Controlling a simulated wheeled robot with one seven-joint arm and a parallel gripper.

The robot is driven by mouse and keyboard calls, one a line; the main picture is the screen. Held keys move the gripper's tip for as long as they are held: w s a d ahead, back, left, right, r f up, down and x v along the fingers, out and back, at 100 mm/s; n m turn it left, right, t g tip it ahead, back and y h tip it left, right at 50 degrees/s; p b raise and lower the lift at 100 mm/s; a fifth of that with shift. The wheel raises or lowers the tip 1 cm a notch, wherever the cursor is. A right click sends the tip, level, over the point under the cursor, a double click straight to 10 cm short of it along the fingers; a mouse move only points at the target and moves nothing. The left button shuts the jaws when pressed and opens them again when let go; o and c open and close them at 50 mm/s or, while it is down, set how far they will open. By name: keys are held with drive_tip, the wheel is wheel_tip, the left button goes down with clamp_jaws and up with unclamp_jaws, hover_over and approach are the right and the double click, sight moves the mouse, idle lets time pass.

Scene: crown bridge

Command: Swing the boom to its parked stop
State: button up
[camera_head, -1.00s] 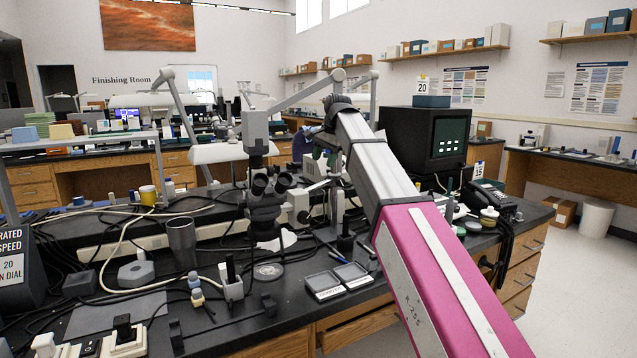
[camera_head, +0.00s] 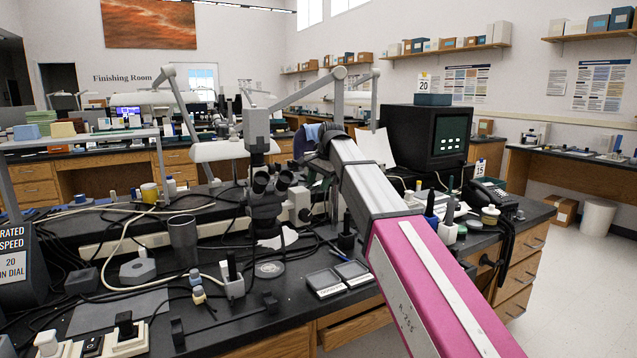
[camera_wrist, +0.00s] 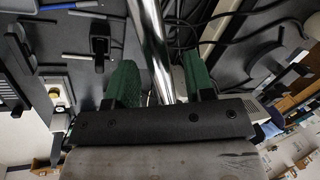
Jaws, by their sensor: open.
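The microscope (camera_head: 266,205) hangs over the bench at the centre of the head view, with a grey column (camera_head: 256,130) above it. In the wrist view a bright chrome rod (camera_wrist: 152,45), which seems to be the boom, runs between the two green fingers of my gripper (camera_wrist: 160,82). The fingers are open, one on each side of the rod, with a visible gap to the left finger; I cannot tell whether the right one touches. In the head view my arm hides most of the gripper and the boom behind the microscope. I cannot make out the parked stop.
A black monitor (camera_head: 424,143) stands right of my arm. A grey cup (camera_head: 184,241), cables and two small trays (camera_head: 326,283) lie on the dark bench (camera_head: 250,315). A jointed lamp arm (camera_head: 305,92) crosses behind the microscope.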

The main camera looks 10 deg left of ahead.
clamp_jaws()
drive_tip(key=shift+a, duration=0.2)
drive_tip(key=w+a+m+t+h, duration=0.1)
drive_tip(key=w+a+m, duration=0.3)
drive_tip(key=m, duration=0.2)
drive_tip(key=shift+a, duration=0.4)
idle(0.3)
drive_tip(key=shift+w+m, duration=0.2)
drive_tip(key=shift+m, duration=0.1)
unclamp_jaws()
idle(0.3)
